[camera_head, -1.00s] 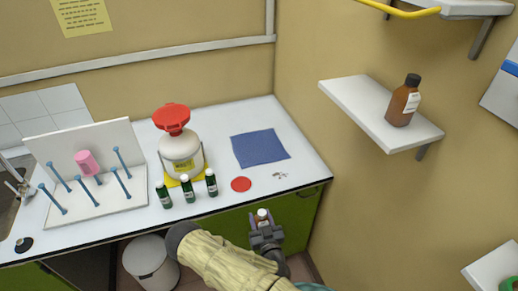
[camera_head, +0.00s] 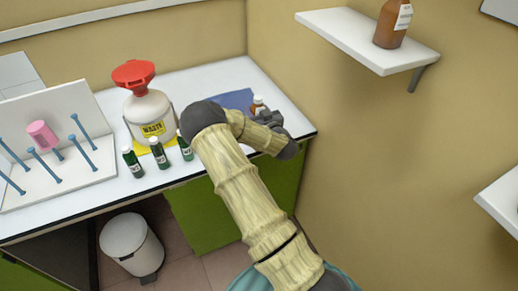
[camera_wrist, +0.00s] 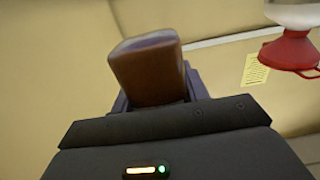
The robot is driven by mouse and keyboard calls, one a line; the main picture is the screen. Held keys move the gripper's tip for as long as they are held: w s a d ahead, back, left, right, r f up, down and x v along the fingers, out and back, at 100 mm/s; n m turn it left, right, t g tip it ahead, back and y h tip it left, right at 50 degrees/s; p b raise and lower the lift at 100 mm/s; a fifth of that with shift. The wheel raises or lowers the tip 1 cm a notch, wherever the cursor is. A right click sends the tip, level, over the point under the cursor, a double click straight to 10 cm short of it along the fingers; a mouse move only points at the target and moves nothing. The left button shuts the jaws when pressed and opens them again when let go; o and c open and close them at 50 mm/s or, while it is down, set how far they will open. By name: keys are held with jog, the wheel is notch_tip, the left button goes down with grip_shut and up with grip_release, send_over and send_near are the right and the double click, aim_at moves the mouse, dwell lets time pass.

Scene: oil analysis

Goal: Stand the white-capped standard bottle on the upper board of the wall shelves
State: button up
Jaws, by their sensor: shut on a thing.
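My gripper (camera_head: 265,116) is shut on a small brown bottle with a white cap (camera_head: 257,101), held above the right part of the worktop. In the wrist view the brown bottle (camera_wrist: 148,72) stands out between the jaws; its cap is not visible there. In the head view my arm and gripper hide the bottle's lower part. A white wall shelf board (camera_head: 350,38) is on the right wall, above and to the right of my gripper. A larger brown bottle (camera_head: 391,24) stands on it, its top cut off by the frame.
A waste container with a red funnel (camera_head: 150,112) and several small green bottles (camera_head: 160,153) stand on the worktop (camera_head: 212,82), near a blue mat (camera_head: 236,98). A peg rack (camera_head: 55,185) is at left. Another white board (camera_head: 502,200) is lower right. The shelf board's left part is bare.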

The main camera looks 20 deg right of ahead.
jog(key=shift+s+r, duration=0.15)
jog(key=shift+r, duration=0.1)
jog(key=shift+d+f, duration=0.15)
jog(key=shift+d, duration=0.05)
jog(key=shift+f, duration=0.2)
jog(key=shift+a+f+p, duration=0.15)
jog(key=shift+f+p, duration=0.3)
jog(key=shift+f, duration=2.2)
notch_tip(320, 180, down, 4)
jog(key=shift+f+p, duration=0.1)
jog(key=shift+p, duration=0.2)
jog(key=shift+f, duration=0.15)
